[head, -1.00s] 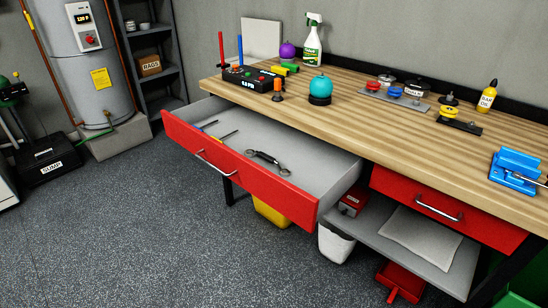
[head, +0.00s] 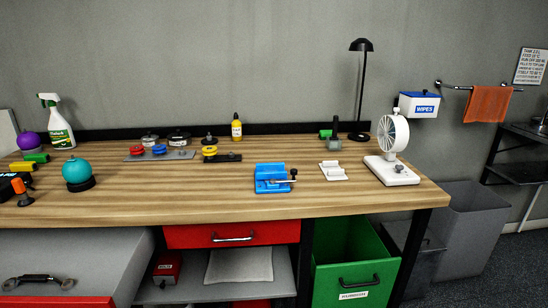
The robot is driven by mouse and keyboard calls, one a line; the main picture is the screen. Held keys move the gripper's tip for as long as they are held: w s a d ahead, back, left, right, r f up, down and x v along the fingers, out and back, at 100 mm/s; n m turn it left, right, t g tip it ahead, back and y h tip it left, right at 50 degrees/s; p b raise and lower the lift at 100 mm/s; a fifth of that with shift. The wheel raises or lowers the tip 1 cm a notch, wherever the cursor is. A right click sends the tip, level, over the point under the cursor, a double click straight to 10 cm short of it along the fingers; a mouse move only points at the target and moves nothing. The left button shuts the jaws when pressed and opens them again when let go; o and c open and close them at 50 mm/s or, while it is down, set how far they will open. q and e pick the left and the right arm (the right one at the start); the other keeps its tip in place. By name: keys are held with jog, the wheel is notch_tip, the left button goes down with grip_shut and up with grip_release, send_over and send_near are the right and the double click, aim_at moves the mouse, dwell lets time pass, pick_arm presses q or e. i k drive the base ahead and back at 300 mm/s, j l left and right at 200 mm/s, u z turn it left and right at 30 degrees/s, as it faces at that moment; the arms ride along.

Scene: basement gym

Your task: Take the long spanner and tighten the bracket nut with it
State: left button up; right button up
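Neither of my grippers is in view.
The wooden bench (head: 225,201) has free room along its front. A white fan (head: 393,158) and black lamp (head: 361,90) stand at its right. A closed red drawer (head: 190,237) and green bin (head: 380,262) are below.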

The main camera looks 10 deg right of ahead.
aim_at(37, 279)
jog(key=u, duration=1.25)
jog(key=i+j+u, duration=0.1)
jog(key=i+j, duration=0.05)
jog(key=i, duration=0.05)
